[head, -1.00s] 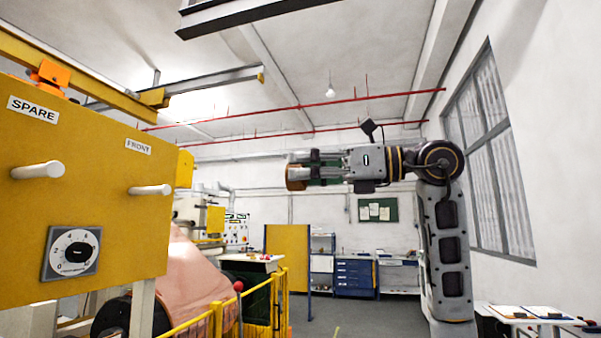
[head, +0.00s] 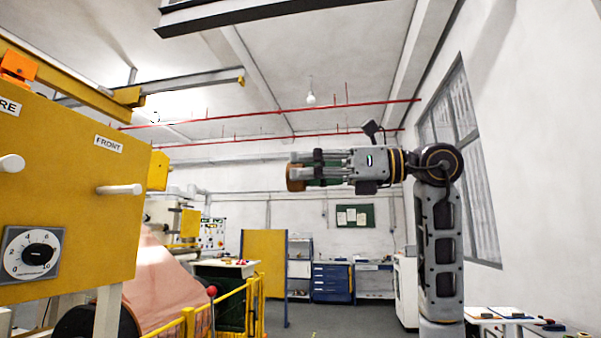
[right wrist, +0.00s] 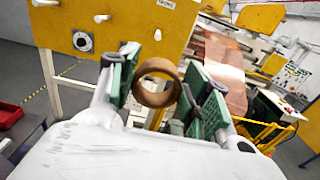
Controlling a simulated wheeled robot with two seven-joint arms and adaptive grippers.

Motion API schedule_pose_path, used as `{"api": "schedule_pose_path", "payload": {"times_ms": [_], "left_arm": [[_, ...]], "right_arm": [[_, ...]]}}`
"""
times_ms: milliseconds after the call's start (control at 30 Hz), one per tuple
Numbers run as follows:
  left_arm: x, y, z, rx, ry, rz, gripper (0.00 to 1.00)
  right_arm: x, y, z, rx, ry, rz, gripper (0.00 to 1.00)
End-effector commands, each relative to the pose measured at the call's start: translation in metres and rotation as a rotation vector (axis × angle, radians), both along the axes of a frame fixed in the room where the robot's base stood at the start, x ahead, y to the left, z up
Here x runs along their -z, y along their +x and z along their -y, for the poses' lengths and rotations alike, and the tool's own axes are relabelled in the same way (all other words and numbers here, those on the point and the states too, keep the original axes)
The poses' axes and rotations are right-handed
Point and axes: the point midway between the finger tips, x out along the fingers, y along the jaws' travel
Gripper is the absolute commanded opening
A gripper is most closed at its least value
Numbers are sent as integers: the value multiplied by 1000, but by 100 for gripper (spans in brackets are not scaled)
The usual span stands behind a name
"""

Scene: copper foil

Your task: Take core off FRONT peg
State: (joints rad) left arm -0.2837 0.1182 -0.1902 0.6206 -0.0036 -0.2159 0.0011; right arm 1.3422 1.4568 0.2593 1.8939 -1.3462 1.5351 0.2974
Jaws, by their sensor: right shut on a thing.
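The core is a brown ring-shaped tube (right wrist: 158,101), seen nearly end-on in the right wrist view between the green finger pads. My right gripper (right wrist: 160,98) is shut on it. In the head view the core (head: 295,178) shows at the left end of my right gripper (head: 312,168), held in the air. The FRONT peg (head: 119,190) is a bare white rod on the yellow panel (head: 75,225), under the FRONT label (head: 108,144). The core is off the peg, well to its right in the head view. My left gripper is not in view.
A second white peg (head: 11,163) sits at the left, above a dial (head: 32,253). Copper foil (head: 158,275) and a yellow railing (head: 215,315) stand below right of the panel. Open air lies between the panel and my right gripper.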

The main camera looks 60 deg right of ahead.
Motion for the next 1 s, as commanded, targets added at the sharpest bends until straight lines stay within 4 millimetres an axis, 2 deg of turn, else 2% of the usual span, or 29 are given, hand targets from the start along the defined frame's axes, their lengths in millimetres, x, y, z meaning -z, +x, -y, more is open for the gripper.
{"api": "schedule_pose_path", "payload": {"times_ms": [300,1000], "left_arm": [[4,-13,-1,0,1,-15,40],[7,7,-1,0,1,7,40]], "right_arm": [[0,-15,5,2,0,0,38],[0,-47,16,1,-1,1,38]]}}
